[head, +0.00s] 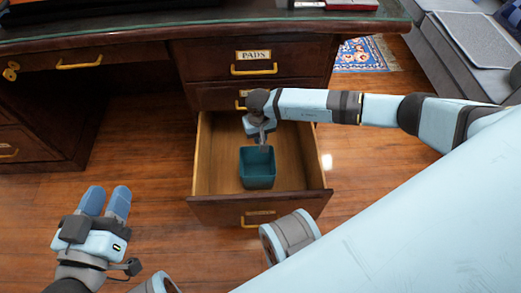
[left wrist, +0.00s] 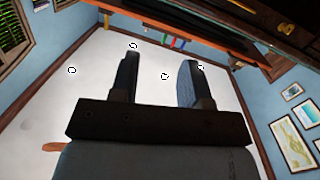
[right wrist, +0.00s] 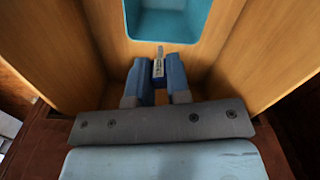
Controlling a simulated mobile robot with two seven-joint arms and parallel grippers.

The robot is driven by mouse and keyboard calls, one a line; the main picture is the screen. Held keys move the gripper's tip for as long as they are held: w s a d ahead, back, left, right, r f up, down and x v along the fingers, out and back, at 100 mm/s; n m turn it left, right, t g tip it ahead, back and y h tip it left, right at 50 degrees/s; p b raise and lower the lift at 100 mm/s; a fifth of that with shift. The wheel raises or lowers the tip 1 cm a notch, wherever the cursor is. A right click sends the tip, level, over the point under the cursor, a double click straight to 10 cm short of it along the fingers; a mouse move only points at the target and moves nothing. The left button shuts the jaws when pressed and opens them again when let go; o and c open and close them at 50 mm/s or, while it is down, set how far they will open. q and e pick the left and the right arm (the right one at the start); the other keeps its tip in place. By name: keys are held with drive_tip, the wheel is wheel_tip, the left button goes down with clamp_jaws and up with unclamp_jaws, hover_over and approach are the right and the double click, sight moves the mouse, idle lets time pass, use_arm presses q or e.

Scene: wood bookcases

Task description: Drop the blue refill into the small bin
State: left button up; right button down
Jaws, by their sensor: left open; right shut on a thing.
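The small bin (head: 257,182) is a teal, square, open-topped box standing inside the pulled-out drawer. It also shows at the top of the right wrist view (right wrist: 167,30). My right gripper (head: 262,138) is over the drawer, behind the bin in the head view. In the right wrist view its blue fingers are shut on the blue refill (right wrist: 158,68), a small slim piece with a pale, silvery upper part. My left gripper (head: 106,198) is open and empty, off to the left above the floor, pointing upward.
The open wooden drawer (head: 207,160) has side walls and a dark front (head: 230,208) around the bin. Above it are closed drawers, one labelled PADS (head: 253,56), and the glass-edged desktop (head: 150,28). The wood floor left of the drawer is clear.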

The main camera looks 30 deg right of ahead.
wheel_tip(320, 180, down, 5)
drive_tip(key=b, duration=0.3)
drive_tip(key=shift+f, duration=0.15)
use_arm(q)
drive_tip(key=shift+w+a+r+m+t+h+b, duration=0.1)
drive_tip(key=shift+w+a+m+t+h+b, duration=0.25)
drive_tip(key=shift+m, duration=0.35)
drive_tip(key=shift+w+a+r+m+t+h+b, duration=0.1)
drive_tip(key=shift+w+a+m+t, duration=0.2)
drive_tip(key=shift+w+m, duration=0.35)
use_arm(e)
drive_tip(key=shift+f, duration=0.5)
use_arm(q)
drive_tip(key=shift+s+d, duration=0.1)
use_arm(e)
drive_tip(key=c, duration=1)
unclamp_jaws()
